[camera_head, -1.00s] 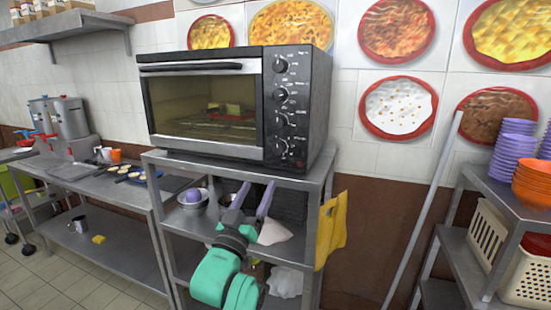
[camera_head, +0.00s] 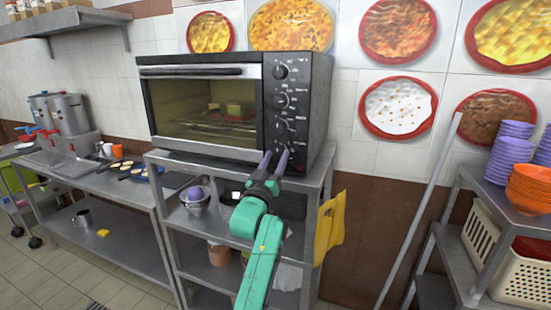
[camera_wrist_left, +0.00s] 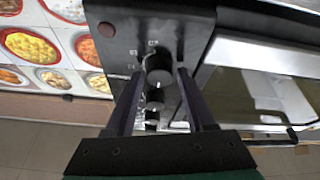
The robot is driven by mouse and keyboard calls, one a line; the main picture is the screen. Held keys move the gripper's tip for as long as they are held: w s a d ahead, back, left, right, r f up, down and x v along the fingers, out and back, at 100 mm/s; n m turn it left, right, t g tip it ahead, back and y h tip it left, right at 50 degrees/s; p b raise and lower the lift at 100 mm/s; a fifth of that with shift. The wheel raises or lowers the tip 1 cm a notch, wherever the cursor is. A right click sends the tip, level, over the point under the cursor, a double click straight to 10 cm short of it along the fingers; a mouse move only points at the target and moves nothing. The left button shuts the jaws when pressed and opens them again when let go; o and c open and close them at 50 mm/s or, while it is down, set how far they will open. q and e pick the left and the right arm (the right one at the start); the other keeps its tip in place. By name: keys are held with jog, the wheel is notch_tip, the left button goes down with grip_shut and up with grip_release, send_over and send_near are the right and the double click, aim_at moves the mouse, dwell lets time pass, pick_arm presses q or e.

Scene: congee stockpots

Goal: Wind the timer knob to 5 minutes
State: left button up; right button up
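The toaster oven (camera_head: 325,105) stands on the metal rack, with a column of black knobs on its right-hand panel. My left gripper (camera_head: 275,157) is open at the bottom of that panel, its two purple-grey fingers pointing at the lowest knob, which they largely hide in the head view. In the left wrist view the lowest knob (camera_wrist_left: 160,68) shows between the fingertips (camera_wrist_left: 160,74), with a narrow gap on each side; contact is not visible. The other knobs run down behind it. Which knob is the timer cannot be read. My right gripper is out of view.
The rack's top shelf (camera_head: 160,156) runs under the oven. Below it are a bowl with a purple item (camera_head: 195,198) and other ware. A pole (camera_head: 425,210) leans on the wall farther right.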

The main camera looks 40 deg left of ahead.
pick_arm(q)
grip_shut()
jog(key=shift+f+m+h, duration=0.1)
jog(key=shift+m+h, duration=0.3)
jog(key=shift+m, duration=0.1)
jog(key=shift+m+h, duration=0.3)
jog(key=shift+m, duration=0.4)
jog(key=m, duration=0.1)
jog(key=m+h, duration=0.1)
jog(key=m, duration=0.1)
jog(key=shift+a+t+h, duration=0.15)
jog(key=shift+t+h, duration=0.15)
jog(key=shift+s+a+m+h+p, duration=0.1)
jog(key=shift+m+h+p, duration=0.15)
jog(key=shift+m+h, duration=0.95)
jog(key=shift+m+h+p, duration=0.2)
jog(key=shift+m+h, duration=0.2)
jog(key=shift+m, duration=1.6)
jog(key=shift+o, duration=2.4)
grip_release()
